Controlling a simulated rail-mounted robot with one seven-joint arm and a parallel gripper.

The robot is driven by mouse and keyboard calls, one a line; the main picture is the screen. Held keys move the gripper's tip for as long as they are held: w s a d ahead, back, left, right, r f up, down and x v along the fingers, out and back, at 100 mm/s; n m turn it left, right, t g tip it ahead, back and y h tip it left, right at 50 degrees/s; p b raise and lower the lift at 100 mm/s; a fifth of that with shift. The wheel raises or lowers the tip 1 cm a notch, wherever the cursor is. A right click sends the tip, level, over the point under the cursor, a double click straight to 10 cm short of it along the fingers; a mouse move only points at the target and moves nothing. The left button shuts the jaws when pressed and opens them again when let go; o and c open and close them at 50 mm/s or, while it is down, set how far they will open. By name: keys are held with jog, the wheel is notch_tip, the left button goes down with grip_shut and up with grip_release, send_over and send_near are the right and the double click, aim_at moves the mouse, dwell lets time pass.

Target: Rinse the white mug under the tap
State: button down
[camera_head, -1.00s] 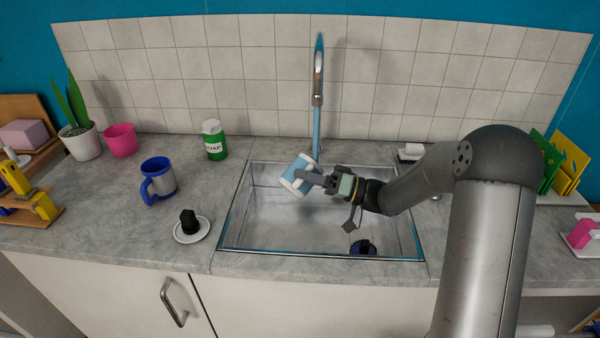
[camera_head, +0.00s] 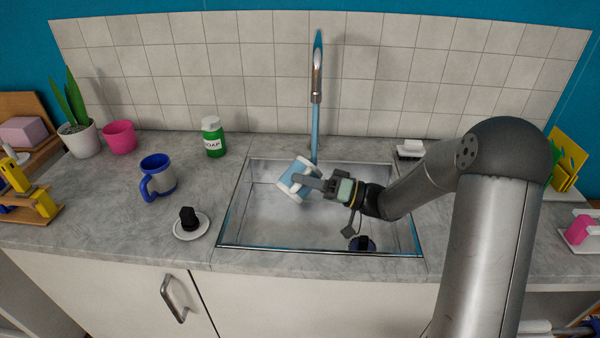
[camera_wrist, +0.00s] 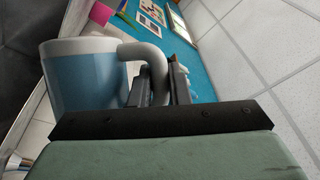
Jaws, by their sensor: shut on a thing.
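A mug with a light blue body and white rim and handle (camera_head: 294,178) is tilted over the sink (camera_head: 262,226). In the wrist view, the mug (camera_wrist: 85,75) is at the left, and its white handle lies between my fingers. My gripper (camera_head: 312,183) is shut on that handle, to the right of the mug. The chrome tap (camera_head: 316,75) stands behind the sink, its spout above and slightly right of the mug. A bluish vertical strip shows below the spout; I cannot tell whether it is water or the tap's stem. The mug's inside is hidden.
A blue-and-grey mug (camera_head: 158,178), a green soap bottle (camera_head: 213,138) and a saucer with a black object (camera_head: 191,225) stand left of the sink. The counter directly left of the sink has free room.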

jog(key=shift+s+a+p, duration=0.15)
jog(key=shift+s+p, duration=0.25)
jog(key=shift+s, duration=2.2)
jog(key=s+r+p, duration=0.6)
jog(key=shift+a, duration=0.2)
dwell(0.3)
